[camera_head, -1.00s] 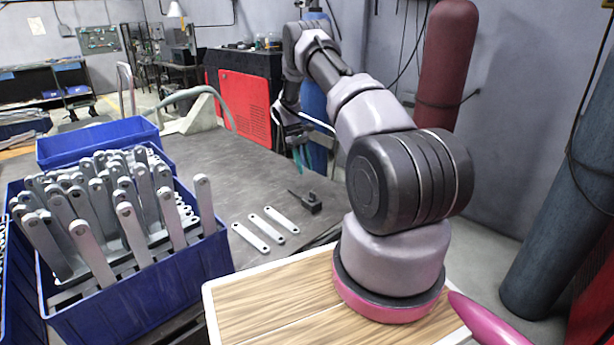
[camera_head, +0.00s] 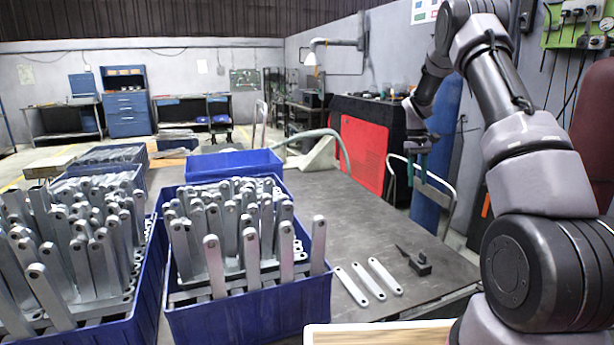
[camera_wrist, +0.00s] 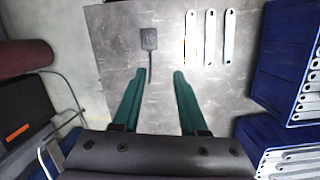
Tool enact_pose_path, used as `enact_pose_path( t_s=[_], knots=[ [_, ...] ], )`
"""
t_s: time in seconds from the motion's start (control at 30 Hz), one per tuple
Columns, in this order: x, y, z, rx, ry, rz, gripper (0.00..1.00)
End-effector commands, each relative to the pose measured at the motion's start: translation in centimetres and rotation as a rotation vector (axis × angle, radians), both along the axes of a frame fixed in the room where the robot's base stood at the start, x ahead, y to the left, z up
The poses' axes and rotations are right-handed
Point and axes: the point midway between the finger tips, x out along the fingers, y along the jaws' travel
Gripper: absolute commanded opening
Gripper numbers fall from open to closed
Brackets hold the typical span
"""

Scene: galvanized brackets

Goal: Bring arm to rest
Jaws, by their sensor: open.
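My gripper (camera_head: 416,166) hangs at the end of my raised arm, above the far right side of the table, in the head view. In the wrist view my gripper (camera_wrist: 160,75) points down with its two green fingers apart and nothing between them. Below it lies the grey table top (camera_wrist: 120,40). Three flat galvanized brackets (camera_wrist: 210,38) lie side by side on the table, apart from the fingers. They also show in the head view (camera_head: 368,282), near the table's front.
Blue bins (camera_head: 250,318) full of upright brackets stand at left. A blue bin (camera_head: 232,164) stands behind them. A small dark tool (camera_head: 414,260) lies right of the loose brackets. A red cabinet (camera_head: 363,153) and a metal-framed cart stand beyond the table. The middle table top is bare.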

Motion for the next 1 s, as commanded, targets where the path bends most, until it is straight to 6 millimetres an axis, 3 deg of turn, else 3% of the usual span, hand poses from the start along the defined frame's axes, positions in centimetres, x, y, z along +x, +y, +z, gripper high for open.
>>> enact_pose_path(
  t_s=[0.03,0.2,0.5,0.73,1.0],
  knots=[
    [-0.8,0.7,3.0,0.007,-0.040,-0.021,0.42],
    [-4.4,2.9,10.9,0.037,-0.153,-0.100,0.42],
    [-13.4,6.7,21.4,0.109,-0.344,-0.235,0.42],
    [-21.7,9.2,26.1,0.178,-0.483,-0.333,0.42],
    [-31.5,11.6,27.8,0.277,-0.629,-0.446,0.42]
  ],
)
